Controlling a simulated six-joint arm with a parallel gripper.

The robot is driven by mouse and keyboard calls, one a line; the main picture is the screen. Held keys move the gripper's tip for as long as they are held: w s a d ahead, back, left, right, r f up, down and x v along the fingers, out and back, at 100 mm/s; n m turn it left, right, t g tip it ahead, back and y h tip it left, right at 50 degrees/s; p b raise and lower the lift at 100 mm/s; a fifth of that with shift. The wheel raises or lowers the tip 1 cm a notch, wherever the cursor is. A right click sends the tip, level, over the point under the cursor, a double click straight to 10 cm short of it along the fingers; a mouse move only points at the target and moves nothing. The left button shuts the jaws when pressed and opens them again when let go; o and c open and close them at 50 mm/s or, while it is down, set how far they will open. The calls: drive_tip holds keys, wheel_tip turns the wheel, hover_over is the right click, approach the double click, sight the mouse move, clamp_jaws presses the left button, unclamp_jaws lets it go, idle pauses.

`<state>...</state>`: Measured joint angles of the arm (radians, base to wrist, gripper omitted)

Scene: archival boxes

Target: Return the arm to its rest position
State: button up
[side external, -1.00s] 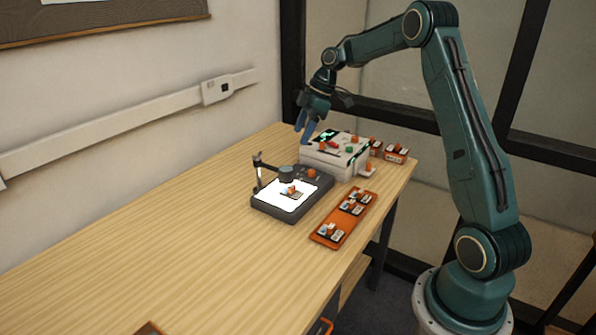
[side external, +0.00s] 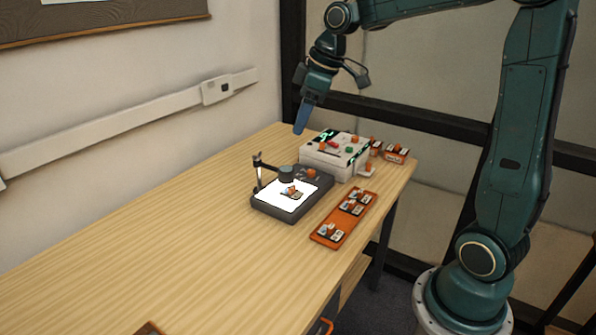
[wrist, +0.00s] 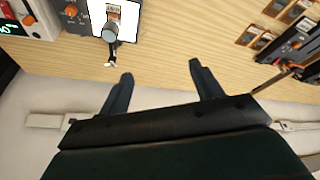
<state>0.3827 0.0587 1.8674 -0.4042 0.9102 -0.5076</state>
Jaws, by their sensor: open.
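My gripper (side external: 302,126) hangs in the air above the far left part of the table in the side external view, fingers pointing down. It also shows in the wrist view (wrist: 158,72), where the two dark fingers stand apart with nothing between them. My forearm reaches across the top of the side external view, partly out of frame. No object is held.
A dark lit pad (side external: 272,208) with a small post stands nearer, beside an orange tray (side external: 324,239) of small parts. Orange-fronted boxes (side external: 396,153) stand behind. The table's left and front (side external: 150,260) are mostly bare.

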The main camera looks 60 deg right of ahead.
drive_tip(key=s+a+m+t, duration=0.1)
drive_tip(key=s+a, duration=0.3)
drive_tip(key=s, duration=0.7)
drive_tip(key=s+a+f+m+h, duration=0.1)
drive_tip(key=s+a+m, duration=0.3)
drive_tip(key=s, duration=0.7)
drive_tip(key=shift+f+m+t, duration=0.15)
drive_tip(key=shift+m+t, duration=0.15)
drive_tip(key=shift+t, duration=0.1)
